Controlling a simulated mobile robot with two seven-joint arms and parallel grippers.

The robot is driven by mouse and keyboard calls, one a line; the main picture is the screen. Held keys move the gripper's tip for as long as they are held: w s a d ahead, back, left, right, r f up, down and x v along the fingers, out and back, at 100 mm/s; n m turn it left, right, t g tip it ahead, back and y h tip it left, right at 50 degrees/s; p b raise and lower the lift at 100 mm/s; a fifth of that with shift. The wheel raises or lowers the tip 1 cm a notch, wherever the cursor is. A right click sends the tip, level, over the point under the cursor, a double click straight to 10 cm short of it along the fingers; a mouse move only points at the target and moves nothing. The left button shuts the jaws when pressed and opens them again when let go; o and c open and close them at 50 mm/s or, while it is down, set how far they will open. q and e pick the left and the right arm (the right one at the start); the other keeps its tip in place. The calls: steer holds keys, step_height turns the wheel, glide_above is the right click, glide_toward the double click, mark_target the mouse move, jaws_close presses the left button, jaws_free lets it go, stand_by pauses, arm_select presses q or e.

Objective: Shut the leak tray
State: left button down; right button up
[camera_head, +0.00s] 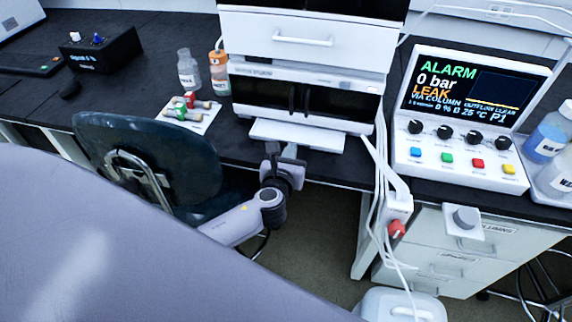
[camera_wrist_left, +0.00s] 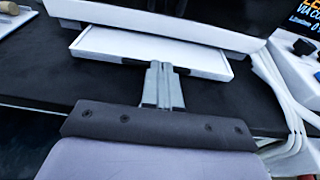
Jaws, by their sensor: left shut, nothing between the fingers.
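The leak tray (camera_head: 298,135) is a thin white tray that sticks out from under the bottom of the white instrument stack (camera_head: 303,75). It also shows in the left wrist view (camera_wrist_left: 150,52), with its front edge facing my gripper. My left gripper (camera_head: 288,152) is shut and empty at the front edge of the tray, left of its middle. In the left wrist view the closed fingers (camera_wrist_left: 161,75) reach up to the tray's front edge; I cannot tell if they touch it. The right gripper is not in view.
A dark chair (camera_head: 150,160) stands left of my arm. A control panel (camera_head: 460,115) showing ALARM and LEAK is on the right. White tubes (camera_head: 378,180) hang right of the stack.

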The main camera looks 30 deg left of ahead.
mark_target(296, 134)
arm_select(q)
steer(key=x, duration=0.3)
steer(key=r+b+x, duration=0.1)
steer(key=x, duration=0.2)
steer(key=shift+w+r, duration=0.1)
steer(key=shift+w, duration=0.05)
steer(key=shift+w+a, duration=0.15)
steer(key=shift+w, duration=0.15)
steer(key=shift+a+r, duration=0.1)
steer(key=shift+r, duration=0.2)
